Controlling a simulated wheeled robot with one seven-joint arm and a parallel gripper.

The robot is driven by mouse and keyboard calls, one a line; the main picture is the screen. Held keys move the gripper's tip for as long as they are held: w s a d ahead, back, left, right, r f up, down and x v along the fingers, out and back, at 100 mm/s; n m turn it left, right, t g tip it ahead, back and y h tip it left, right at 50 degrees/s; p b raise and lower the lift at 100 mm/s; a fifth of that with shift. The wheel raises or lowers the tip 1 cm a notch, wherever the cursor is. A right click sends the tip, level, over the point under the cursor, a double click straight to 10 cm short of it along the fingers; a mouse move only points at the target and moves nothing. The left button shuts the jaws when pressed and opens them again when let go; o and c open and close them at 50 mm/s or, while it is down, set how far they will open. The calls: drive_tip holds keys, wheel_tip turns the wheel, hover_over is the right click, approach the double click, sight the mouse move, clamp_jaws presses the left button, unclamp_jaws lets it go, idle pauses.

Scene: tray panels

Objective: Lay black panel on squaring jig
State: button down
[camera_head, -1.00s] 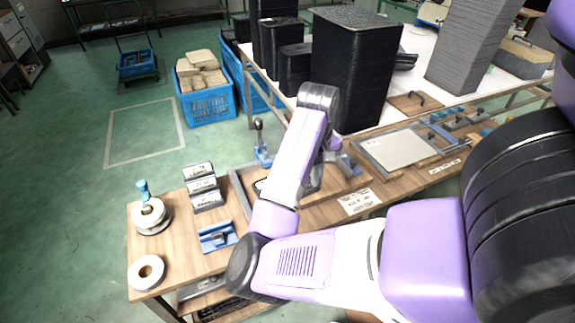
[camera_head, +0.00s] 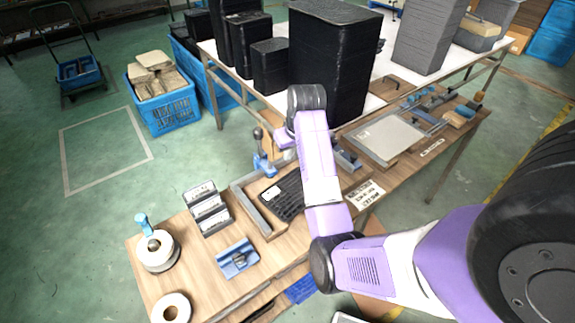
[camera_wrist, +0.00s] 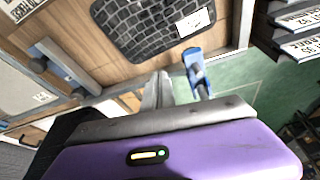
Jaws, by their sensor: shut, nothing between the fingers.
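The black panel (camera_head: 287,196), ribbed and with a white label, lies flat on the wooden bench inside the grey squaring jig (camera_head: 244,201). My arm covers its right part in the head view. In the wrist view the panel (camera_wrist: 140,38) lies at the top, beside a grey rail of the jig (camera_wrist: 245,22); its top edge is cut off. My gripper (camera_wrist: 160,82) is shut and empty, apart from the panel. In the head view its fingers are hidden behind my arm.
A blue-handled clamp (camera_wrist: 196,72) stands close beside my fingers. A label rack (camera_head: 207,208), a blue tool (camera_head: 237,258) and tape rolls (camera_head: 157,251) stand at the left. A pale panel (camera_head: 385,138) lies at the right. Tall black stacks (camera_head: 330,60) stand behind.

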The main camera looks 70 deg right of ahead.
sight(286, 174)
drive_tip(key=x, duration=1)
drive_tip(key=shift+d+r+p, duration=0.1)
drive_tip(key=shift+p, duration=0.2)
drive_tip(key=shift+s, duration=0.1)
drive_tip(key=shift+s+a+p, duration=0.35)
drive_tip(key=shift+a+p, duration=0.1)
drive_tip(key=shift+s+a+r, duration=0.15)
drive_tip(key=shift+s+a, duration=0.1)
drive_tip(key=shift+s, duration=0.05)
drive_tip(key=shift+w+d+f, duration=0.1)
drive_tip(key=shift+w+f, duration=0.05)
drive_tip(key=shift+f, duration=0.05)
drive_tip(key=shift+r, duration=0.1)
